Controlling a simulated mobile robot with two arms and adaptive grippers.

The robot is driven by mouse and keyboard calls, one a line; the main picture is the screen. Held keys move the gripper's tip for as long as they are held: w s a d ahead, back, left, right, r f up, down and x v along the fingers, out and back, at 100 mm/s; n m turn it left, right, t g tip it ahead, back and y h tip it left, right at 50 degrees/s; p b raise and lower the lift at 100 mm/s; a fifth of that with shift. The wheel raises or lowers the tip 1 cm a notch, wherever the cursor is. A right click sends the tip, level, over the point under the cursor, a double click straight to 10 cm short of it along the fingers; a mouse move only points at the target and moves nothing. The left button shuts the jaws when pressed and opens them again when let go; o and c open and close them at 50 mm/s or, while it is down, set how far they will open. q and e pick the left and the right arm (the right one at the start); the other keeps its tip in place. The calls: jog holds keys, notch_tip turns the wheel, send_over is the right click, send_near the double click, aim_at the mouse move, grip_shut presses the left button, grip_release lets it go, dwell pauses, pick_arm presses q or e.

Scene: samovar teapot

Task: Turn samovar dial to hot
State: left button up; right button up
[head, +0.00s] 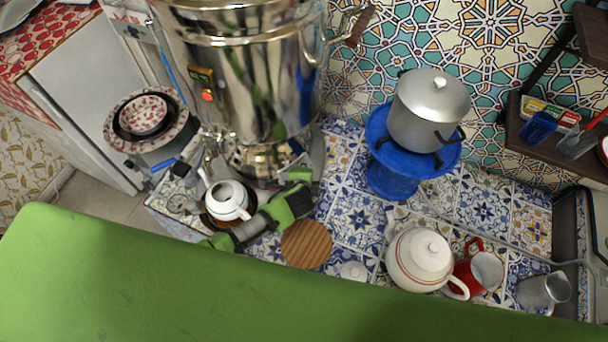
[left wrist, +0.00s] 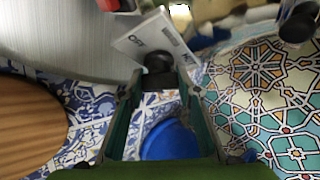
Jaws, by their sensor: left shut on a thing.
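The shiny metal samovar (head: 265,85) stands upright at the upper left of the head view. Its dial is a black knob (left wrist: 158,62) in front of a white plate (left wrist: 143,40) that reads OFF on its left part; the lettering on its right part is too small to read surely. My left gripper (head: 299,181) is at the samovar's base, and in the left wrist view (left wrist: 160,82) its fingertips are shut on the knob, one on each side. In the head view the knob is hidden behind the gripper. My right gripper is in neither view.
A small white teapot (head: 230,201) stands left of the gripper, close to my arm. A round wooden board (head: 306,245) lies below it. A grey pot (head: 430,108) sits on a blue stand (head: 390,178) to the right. Patterned tiles between stand and samovar are clear.

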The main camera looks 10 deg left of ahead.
pick_arm(q)
jog(key=o, duration=1.1)
jog(key=shift+o, duration=0.2)
jog(key=v, duration=1.2)
jog(key=shift+d, duration=0.1)
